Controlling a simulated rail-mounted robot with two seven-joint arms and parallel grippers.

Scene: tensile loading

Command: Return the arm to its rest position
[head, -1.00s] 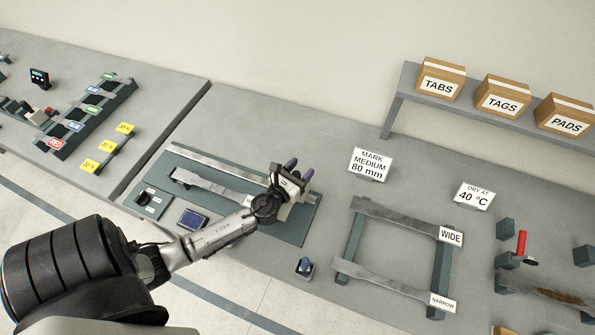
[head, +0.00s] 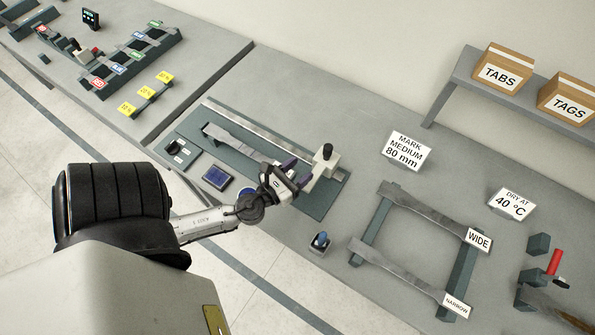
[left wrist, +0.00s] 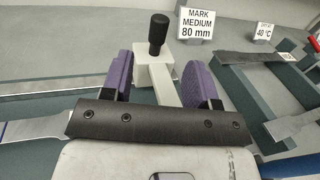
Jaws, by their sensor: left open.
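My left gripper (head: 292,172) is over the marking fixture's dark base plate (head: 312,207), with its purple-padded fingers apart. In the left wrist view, the open fingers (left wrist: 165,80) have a gap between them. Beyond them stands a light block with a black knob (left wrist: 158,32). In the head view this knobbed block (head: 324,164) is just right of the fingertips. I cannot tell whether the fingers touch it. A grey metal specimen (head: 235,141) lies on the fixture to the left of the gripper. The right gripper is not in view.
A rack with WIDE (head: 479,240) and NARROW (head: 457,305) specimens stands to the right. A small blue-topped device (head: 320,241) sits near the front edge. A shelf (head: 462,78) holds TABS and TAGS boxes. A red-handled tool (head: 554,262) is at far right.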

